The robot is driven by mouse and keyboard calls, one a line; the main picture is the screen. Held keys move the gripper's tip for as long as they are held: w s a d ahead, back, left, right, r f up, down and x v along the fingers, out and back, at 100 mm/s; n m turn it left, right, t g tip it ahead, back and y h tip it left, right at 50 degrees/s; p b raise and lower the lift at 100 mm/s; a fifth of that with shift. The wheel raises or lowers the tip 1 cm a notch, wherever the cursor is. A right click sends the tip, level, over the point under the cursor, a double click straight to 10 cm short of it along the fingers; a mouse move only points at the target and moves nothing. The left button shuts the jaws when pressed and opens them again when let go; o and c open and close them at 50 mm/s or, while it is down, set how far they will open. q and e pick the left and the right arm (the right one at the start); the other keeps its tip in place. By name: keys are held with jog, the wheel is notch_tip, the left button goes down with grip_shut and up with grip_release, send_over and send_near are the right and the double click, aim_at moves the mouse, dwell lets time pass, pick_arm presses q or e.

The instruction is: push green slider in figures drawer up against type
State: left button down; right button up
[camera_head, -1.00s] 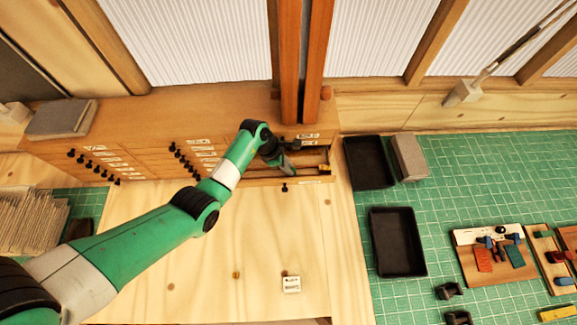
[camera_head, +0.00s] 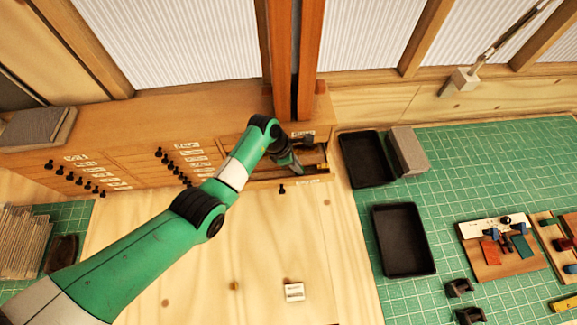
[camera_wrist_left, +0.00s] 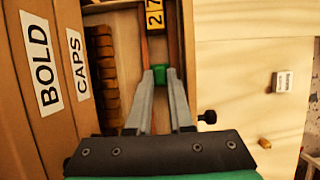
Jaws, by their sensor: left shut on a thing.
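The green slider (camera_wrist_left: 160,73) sits in a narrow channel of the pulled-out figures drawer (camera_wrist_left: 187,45). My left gripper (camera_head: 298,170) reaches down into this drawer, and in the wrist view its fingertips (camera_wrist_left: 160,78) are shut on the green slider. Yellow type pieces (camera_wrist_left: 154,14) with dark figures, a 2 and a 7, stand in the same channel at the top of the wrist view. A bare stretch of channel shows between the slider and the type. In the head view the slider is hidden by the gripper. My right gripper is not in view.
Cabinet fronts labelled BOLD (camera_wrist_left: 41,62) and CAPS rise close beside the fingers. A black drawer knob (camera_wrist_left: 208,117) is on the other side. Two black trays (camera_head: 403,240) lie on the green mat at right. A small white block (camera_head: 294,292) lies on the bare wooden bench.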

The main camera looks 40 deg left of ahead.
pick_arm(q)
jog(key=c, duration=1.1)
grip_release()
jog(key=shift+d, duration=0.1)
jog(key=shift+r, duration=0.15)
jog(key=shift+r, duration=0.35)
jog(key=p+v, duration=0.2)
jog(key=v, duration=0.8)
jog(key=shift+s+r, duration=0.15)
jog(key=shift+r, duration=0.15)
